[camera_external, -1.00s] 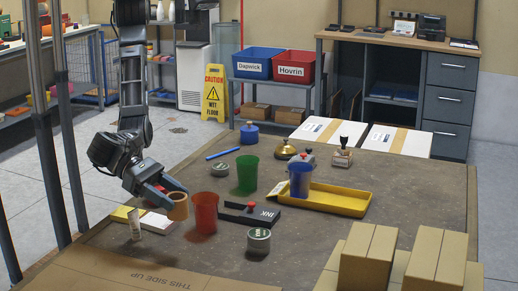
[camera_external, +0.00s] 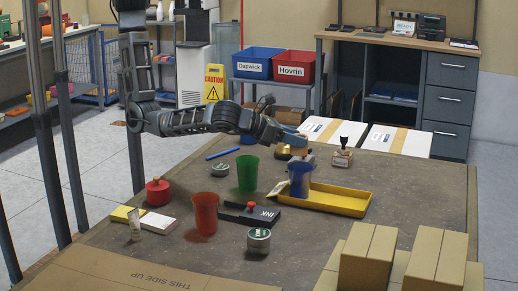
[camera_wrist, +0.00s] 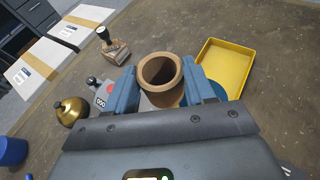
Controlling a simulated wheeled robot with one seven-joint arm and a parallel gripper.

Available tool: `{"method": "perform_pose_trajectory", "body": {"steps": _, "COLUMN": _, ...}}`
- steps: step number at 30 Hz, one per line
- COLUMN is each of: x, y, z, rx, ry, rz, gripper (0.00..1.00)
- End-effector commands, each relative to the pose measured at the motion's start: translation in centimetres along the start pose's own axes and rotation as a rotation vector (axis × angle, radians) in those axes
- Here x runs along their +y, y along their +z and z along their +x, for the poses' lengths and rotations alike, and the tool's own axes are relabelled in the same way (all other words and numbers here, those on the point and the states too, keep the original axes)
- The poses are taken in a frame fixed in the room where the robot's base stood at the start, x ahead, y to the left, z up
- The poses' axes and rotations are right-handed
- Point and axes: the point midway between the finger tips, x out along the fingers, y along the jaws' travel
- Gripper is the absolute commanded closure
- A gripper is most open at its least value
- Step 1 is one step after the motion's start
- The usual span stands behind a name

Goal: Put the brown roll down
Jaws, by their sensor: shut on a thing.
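The brown roll (camera_wrist: 159,70) is a short, hollow tan tube. In the wrist view it is between the two blue fingers of my gripper (camera_wrist: 163,86), its open end facing the camera. My gripper is shut on it. In the external view my gripper (camera_external: 290,138) is over the back middle of the table, near the brass bell (camera_external: 283,153); I cannot make out the roll there. Whether the roll touches anything below is not clear.
Green (camera_external: 247,174) and red (camera_external: 204,214) cups stand nearer the front. White boxes (camera_external: 396,139) lie at the back.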

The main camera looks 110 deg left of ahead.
Motion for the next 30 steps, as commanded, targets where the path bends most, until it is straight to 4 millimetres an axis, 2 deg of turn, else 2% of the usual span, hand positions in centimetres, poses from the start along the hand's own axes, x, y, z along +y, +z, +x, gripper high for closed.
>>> {"method": "perform_pose_trajectory", "body": {"steps": 1, "x": 2.2, "y": -0.6, "z": 0.6, "rx": -0.003, "ry": -0.005, "rz": 0.01, "gripper": 0.77}}
{"method": "perform_pose_trajectory", "body": {"steps": 3, "x": 4.1, "y": -1.4, "z": 1.1, "rx": -0.003, "ry": -0.028, "rz": 0.019, "gripper": 0.77}}
{"method": "perform_pose_trajectory", "body": {"steps": 9, "x": 8.8, "y": -2.8, "z": 2.0, "rx": -0.004, "ry": -0.092, "rz": 0.048, "gripper": 0.77}}
{"method": "perform_pose_trajectory", "body": {"steps": 15, "x": 12.8, "y": -3.0, "z": 2.8, "rx": -0.004, "ry": -0.155, "rz": 0.073, "gripper": 0.77}}
{"method": "perform_pose_trajectory", "body": {"steps": 20, "x": 16.1, "y": -2.4, "z": 3.5, "rx": -0.003, "ry": -0.21, "rz": 0.095, "gripper": 0.77}}
{"method": "perform_pose_trajectory", "body": {"steps": 24, "x": 18.8, "y": -1.2, "z": 3.9, "rx": -0.003, "ry": -0.265, "rz": 0.117, "gripper": 0.77}}
{"method": "perform_pose_trajectory", "body": {"steps": 30, "x": 21.1, "y": 0.7, "z": 4.3, "rx": -0.001, "ry": -0.327, "rz": 0.139, "gripper": 0.77}}
